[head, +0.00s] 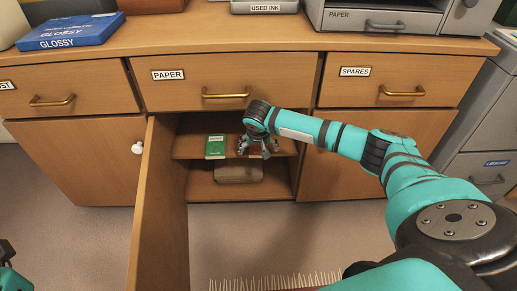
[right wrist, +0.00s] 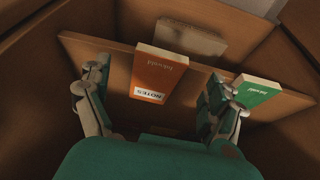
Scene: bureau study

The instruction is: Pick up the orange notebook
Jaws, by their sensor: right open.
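The orange notebook (right wrist: 162,72), labelled NOTES, lies on the cabinet's upper shelf in the right wrist view. In the head view I cannot make it out behind my gripper. My right gripper (head: 257,148) is inside the open cabinet at that shelf. In the right wrist view the open gripper (right wrist: 158,85) has one finger on each side of the orange notebook, with gaps between. A green notebook (head: 216,146) lies beside it; in the right wrist view it (right wrist: 258,90) is close to the right finger.
The open cabinet door (head: 158,215) stands out at the left of the opening. A brownish object (head: 238,173) sits on the lower shelf. The PAPER drawer (head: 225,82) above is shut. A blue GLOSSY box (head: 70,32) lies on the top.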

